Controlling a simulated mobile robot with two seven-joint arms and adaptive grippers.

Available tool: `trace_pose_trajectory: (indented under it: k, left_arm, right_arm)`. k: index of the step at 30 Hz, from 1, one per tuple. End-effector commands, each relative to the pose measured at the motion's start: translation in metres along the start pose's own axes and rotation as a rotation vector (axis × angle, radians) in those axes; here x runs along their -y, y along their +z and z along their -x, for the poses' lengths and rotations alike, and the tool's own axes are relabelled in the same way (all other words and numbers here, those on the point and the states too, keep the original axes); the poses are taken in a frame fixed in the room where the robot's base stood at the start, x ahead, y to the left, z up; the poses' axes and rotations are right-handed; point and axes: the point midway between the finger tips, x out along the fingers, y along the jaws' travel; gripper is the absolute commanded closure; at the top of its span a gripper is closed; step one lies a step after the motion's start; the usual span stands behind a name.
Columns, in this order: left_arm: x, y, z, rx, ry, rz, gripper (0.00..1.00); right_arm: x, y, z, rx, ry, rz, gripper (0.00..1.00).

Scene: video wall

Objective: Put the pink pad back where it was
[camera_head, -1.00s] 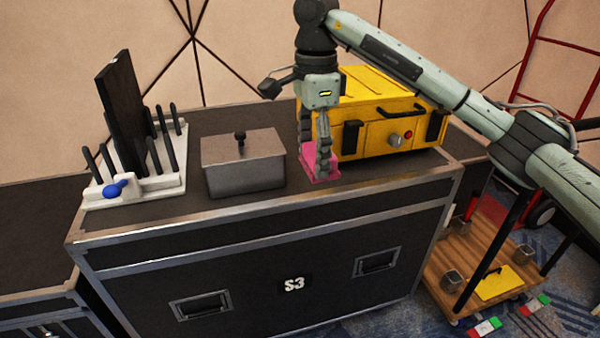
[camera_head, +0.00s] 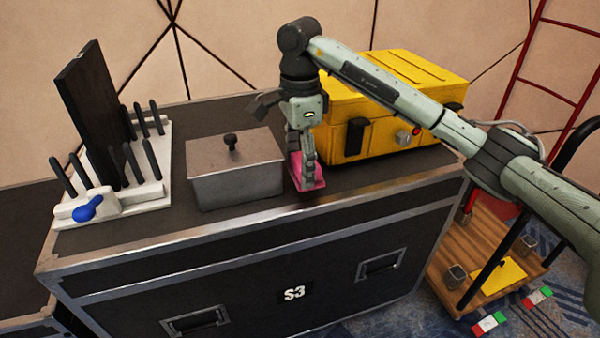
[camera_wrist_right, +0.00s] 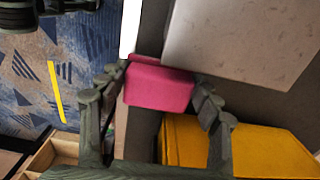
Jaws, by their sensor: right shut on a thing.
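My right gripper (camera_head: 306,176) is shut on the pink pad (camera_head: 318,183), between the grey lidded metal box (camera_head: 240,187) and the yellow case (camera_head: 375,155). The pad is at or just above the dark top of the S3 case (camera_head: 230,215); I cannot tell whether it touches. In the right wrist view the pad (camera_wrist_right: 160,87) sits between the fingertips of the right gripper (camera_wrist_right: 164,84), with the metal box (camera_wrist_right: 240,40) close beside it and the yellow case (camera_wrist_right: 240,150) on the other side. My left gripper is not in view.
A white rack (camera_head: 150,195) with black upright pegs, a dark panel (camera_head: 95,105) and a blue-knobbed part (camera_head: 88,208) stands at the left. A wooden cart (camera_head: 480,255) is at the lower right. The front strip of the S3 case top is bare.

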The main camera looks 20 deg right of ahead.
Motion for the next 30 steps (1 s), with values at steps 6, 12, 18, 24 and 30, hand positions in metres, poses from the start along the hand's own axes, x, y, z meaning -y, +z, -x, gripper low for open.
trace_pose_trajectory:
  k: [6, 12, 18, 24, 30]
  left_arm:
    - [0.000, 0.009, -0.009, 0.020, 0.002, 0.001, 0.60]
    - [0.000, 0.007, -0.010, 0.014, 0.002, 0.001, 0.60]
    - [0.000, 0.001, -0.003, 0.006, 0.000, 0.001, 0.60]
    - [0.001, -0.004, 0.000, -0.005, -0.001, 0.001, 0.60]
    - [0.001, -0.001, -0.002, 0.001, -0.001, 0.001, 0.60]
  right_arm:
    - [0.000, 0.000, -0.027, -0.001, 0.001, 0.000, 0.63]
    - [0.000, 0.000, -0.027, -0.001, 0.000, 0.000, 0.63]
    - [0.000, 0.000, -0.029, -0.001, 0.001, 0.000, 0.31]
    - [0.000, 0.000, -0.029, -0.001, 0.001, 0.000, 0.16]
    - [0.000, 0.000, -0.029, -0.001, 0.001, 0.000, 0.16]
